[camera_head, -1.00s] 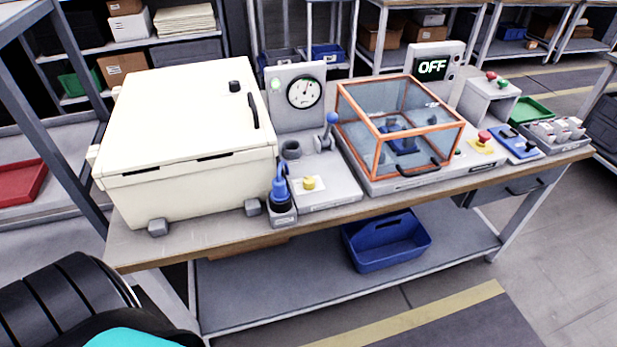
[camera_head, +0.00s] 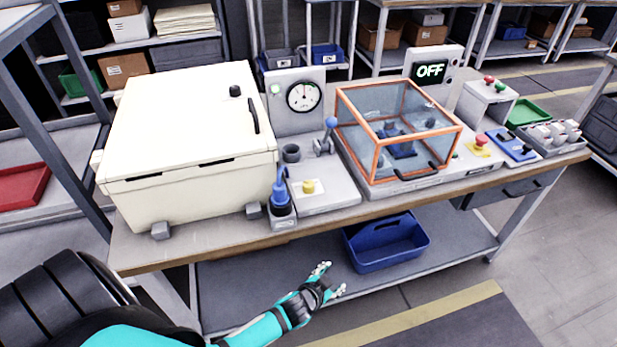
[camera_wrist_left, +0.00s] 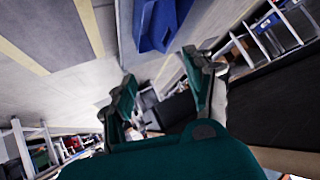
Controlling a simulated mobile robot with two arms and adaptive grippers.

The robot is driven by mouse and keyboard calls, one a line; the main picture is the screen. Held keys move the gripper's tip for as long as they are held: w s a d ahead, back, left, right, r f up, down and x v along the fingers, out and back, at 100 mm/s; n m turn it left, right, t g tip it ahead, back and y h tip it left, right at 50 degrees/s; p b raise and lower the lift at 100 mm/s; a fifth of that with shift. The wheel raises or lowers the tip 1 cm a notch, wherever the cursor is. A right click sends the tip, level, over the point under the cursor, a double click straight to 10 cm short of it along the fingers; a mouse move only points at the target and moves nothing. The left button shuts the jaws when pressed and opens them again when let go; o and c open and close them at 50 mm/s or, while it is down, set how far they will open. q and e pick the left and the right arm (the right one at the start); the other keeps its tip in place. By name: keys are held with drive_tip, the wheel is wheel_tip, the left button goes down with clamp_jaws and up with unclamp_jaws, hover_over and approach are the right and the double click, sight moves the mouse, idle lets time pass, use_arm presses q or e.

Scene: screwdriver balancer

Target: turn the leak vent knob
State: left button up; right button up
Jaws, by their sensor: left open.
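A small yellow knob (camera_head: 308,187) stands on a pale plate at the front of the grey gauge station (camera_head: 335,190) on the bench. I cannot read a label naming it as the leak vent knob. A round dial gauge (camera_head: 303,96) is on the station's upright panel, with a blue-ball lever (camera_head: 328,135) below it to the right. My left gripper (camera_head: 333,279) is open and empty, below and in front of the bench top, well apart from the knob. Its spread fingers also show in the left wrist view (camera_wrist_left: 160,70). My right gripper is not in view.
A large cream lidded box (camera_head: 190,140) fills the bench's left side. A blue-handled tool (camera_head: 281,190) stands upright left of the knob. An orange-framed clear case (camera_head: 400,130) is to the right. The bench's front edge (camera_head: 230,244) and a blue tote (camera_head: 385,245) are near my gripper.

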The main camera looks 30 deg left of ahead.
use_arm(q)
drive_tip(key=w+d+r+m+t+h, duration=0.15)
drive_tip(key=w+r, duration=0.25)
drive_tip(key=r, duration=0.5)
drive_tip(key=w+d+r+m+t+h, duration=0.1)
drive_tip(key=w+d+r+t, duration=0.25)
drive_tip(key=r, duration=0.45)
drive_tip(key=w+d+r+m+t+h, duration=0.1)
drive_tip(key=w+r+t+h, duration=0.1)
drive_tip(key=w+r, duration=0.5)
drive_tip(key=d+r+m+g+h, duration=0.3)
drive_tip(key=d+r+m+h, duration=0.4)
drive_tip(key=r+m+h, duration=0.25)
drive_tip(key=m+g+y+p, duration=0.2)
drive_tip(key=g+y, duration=1.2)
drive_tip(key=g, duration=0.1)
approach(308, 183)
drive_tip(key=f, duration=0.3)
drive_tip(key=f+p, duration=0.1)
drive_tip(key=f, duration=0.2)
drive_tip(key=f+p, duration=0.1)
drive_tip(key=f, duration=0.2)
drive_tip(key=shift+s+d, duration=0.15)
drive_tip(key=shift+s, duration=0.1)
